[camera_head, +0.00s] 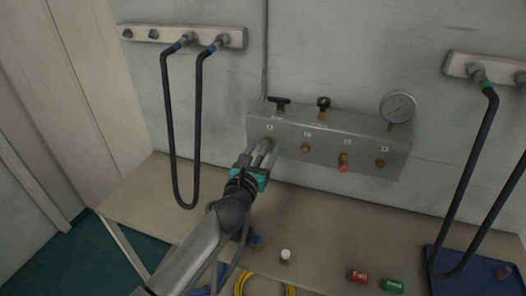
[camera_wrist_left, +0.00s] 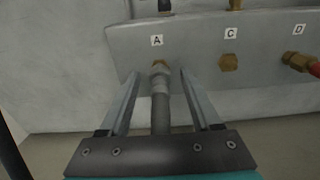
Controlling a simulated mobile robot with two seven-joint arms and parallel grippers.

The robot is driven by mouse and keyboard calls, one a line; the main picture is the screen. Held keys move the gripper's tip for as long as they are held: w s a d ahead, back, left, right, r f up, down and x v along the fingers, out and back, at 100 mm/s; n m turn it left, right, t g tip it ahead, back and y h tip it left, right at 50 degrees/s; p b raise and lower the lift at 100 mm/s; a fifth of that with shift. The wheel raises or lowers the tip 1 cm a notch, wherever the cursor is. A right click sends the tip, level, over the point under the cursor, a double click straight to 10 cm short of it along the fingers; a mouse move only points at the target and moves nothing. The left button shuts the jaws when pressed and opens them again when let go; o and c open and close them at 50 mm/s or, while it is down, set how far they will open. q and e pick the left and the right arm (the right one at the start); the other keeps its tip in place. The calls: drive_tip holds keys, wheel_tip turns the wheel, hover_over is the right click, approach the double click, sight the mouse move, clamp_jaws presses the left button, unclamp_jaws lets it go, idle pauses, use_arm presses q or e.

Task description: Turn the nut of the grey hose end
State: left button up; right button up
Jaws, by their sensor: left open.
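The grey hose end (camera_wrist_left: 160,82) sits at port A of the metal panel (camera_wrist_left: 195,42), with its metal nut (camera_wrist_left: 160,68) against the brass fitting there. The grey hose (camera_wrist_left: 160,115) runs back from it between my fingers. My left gripper (camera_head: 265,152) is at port A, below the panel's label. In the left wrist view its two fingers (camera_wrist_left: 160,77) are open, one on each side of the hose end, with a gap on both sides. In the head view the gripper hides most of the hose end. My right gripper is not in view.
Port C (camera_wrist_left: 229,62) is capped in brass, right of A. A red-tipped fitting (camera_head: 343,162) is at port D. A gauge (camera_head: 398,106) stands on the panel's right. Black hoses hang at left (camera_head: 170,130) and right (camera_head: 475,165). The bench (camera_head: 315,220) holds small items.

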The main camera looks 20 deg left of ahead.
use_arm(q)
drive_tip(key=shift+c, duration=0.3)
clamp_jaws()
idle(0.3)
